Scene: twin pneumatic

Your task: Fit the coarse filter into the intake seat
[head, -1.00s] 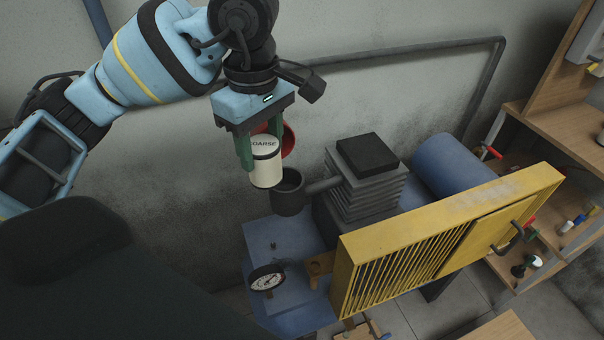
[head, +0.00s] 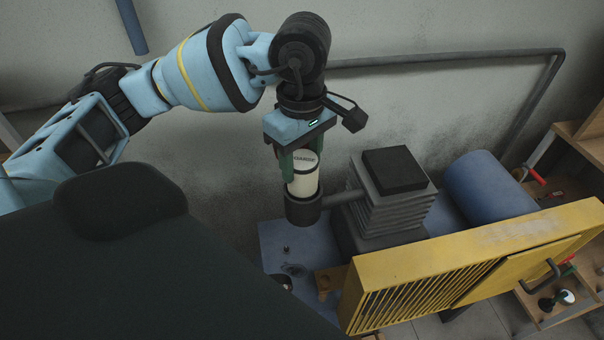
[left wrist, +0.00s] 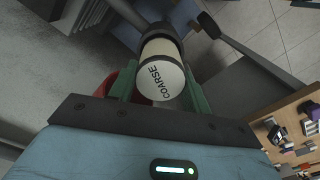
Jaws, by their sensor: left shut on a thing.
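The coarse filter (head: 304,177) is a white cylinder with a dark band and the word COARSE on its top. My left gripper (head: 301,164) is shut on it, with green fingers on either side. In the head view its lower end is at the mouth of the dark round intake seat (head: 303,209), and the rim hides that end. I cannot tell how deep it sits. In the left wrist view the filter (left wrist: 162,72) lies between the fingers (left wrist: 160,92), with the dark seat (left wrist: 160,34) beyond it. My right gripper is not in view.
A pipe joins the seat to a grey finned block with a black top (head: 394,170). A yellow slatted guard (head: 470,265) stands in front, and a blue tank (head: 489,188) lies to the right. A red round thing (left wrist: 127,84) shows beside the fingers. A grey wall pipe runs behind.

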